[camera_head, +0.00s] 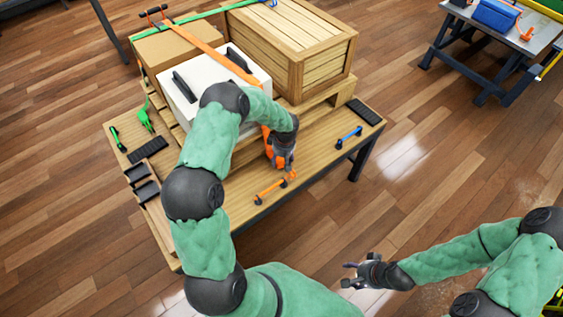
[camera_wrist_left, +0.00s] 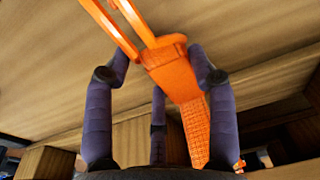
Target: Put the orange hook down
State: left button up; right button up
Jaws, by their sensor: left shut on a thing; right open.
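My left gripper (camera_head: 284,160) reaches down at the front edge of the load, close above the wooden table. In the left wrist view its fingers (camera_wrist_left: 160,65) are closed around the orange hook (camera_wrist_left: 172,72). The hook's two prongs point up and away, and its textured orange strap hangs down between the fingers. In the head view a little of the orange hook (camera_head: 269,151) shows beside the gripper; the rest is hidden. The orange strap (camera_head: 215,54) runs over the boxes. An orange bar (camera_head: 270,188) on dark feet stands on the table near the gripper. My right gripper (camera_head: 366,272) is open and empty, away from the table.
A white case (camera_head: 198,97), a cardboard box (camera_head: 176,48) and a wooden crate (camera_head: 312,62) stand on a pallet on the table. A blue bar (camera_head: 349,137) is to the right, a green hook (camera_head: 145,117) to the left. The table's front right is mostly clear.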

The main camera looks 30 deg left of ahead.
pick_arm(q)
jog(key=shift+f, duration=0.4)
jog(key=shift+r, duration=0.1)
jog(key=shift+f+p, duration=0.45)
jog(key=shift+f, duration=0.1)
jog(key=o, duration=1.1)
